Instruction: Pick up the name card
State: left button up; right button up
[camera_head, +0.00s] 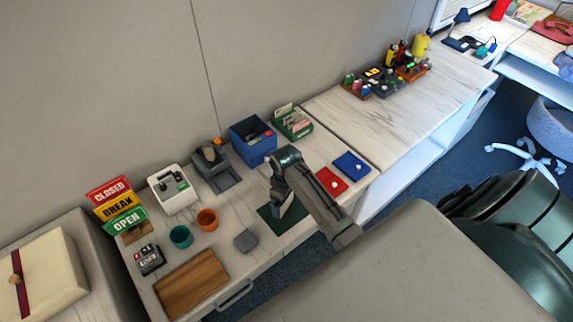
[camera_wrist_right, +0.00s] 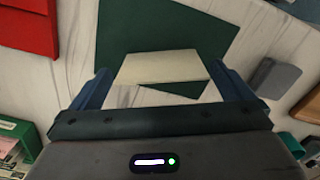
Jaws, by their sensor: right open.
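A cream card (camera_wrist_right: 160,67), which looks like the name card, shows in the right wrist view. It lies across part of a dark green mat (camera_wrist_right: 205,27). My right gripper (camera_wrist_right: 160,75) is open, with its blue fingers on either side of the card; I cannot tell whether they touch it. In the head view my right gripper (camera_head: 281,205) is low over the same green mat (camera_head: 295,212) and hides most of what lies there. My left gripper is not in view.
A grey block (camera_head: 245,241) and orange and teal cups (camera_head: 207,220) stand left of the mat. A red pad (camera_head: 331,181) and blue pad (camera_head: 351,166) lie to the right. A green card box (camera_head: 292,122) and blue bin (camera_head: 252,138) stand behind.

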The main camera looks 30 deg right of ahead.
aim_at(287, 209)
jog(key=shift+s+f, duration=0.15)
jog(key=shift+f, duration=0.4)
jog(key=shift+s+f, duration=0.15)
jog(key=shift+f, duration=0.9)
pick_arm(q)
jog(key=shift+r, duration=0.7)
pick_arm(e)
jog(key=c, duration=0.9)
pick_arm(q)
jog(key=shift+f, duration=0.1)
pick_arm(e)
jog(key=shift+r, duration=0.1)
jog(key=shift+c, duration=0.2)
jog(key=shift+w+r, duration=0.1)
jog(key=shift+r, duration=0.4)
jog(key=shift+r+b, duration=0.65)
jog(key=shift+r, duration=0.3)
pick_arm(q)
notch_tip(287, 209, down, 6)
jog(key=b, duration=0.4)
pick_arm(e)
jog(key=s+d+r, duration=0.1)
jog(key=s+d, duration=0.3)
jog(key=s, duration=0.3)
jog(key=s+d+r, duration=0.1)
jog(key=s+d, duration=0.2)
jog(key=s, duration=0.4)
jog(key=shift+d, duration=0.4)
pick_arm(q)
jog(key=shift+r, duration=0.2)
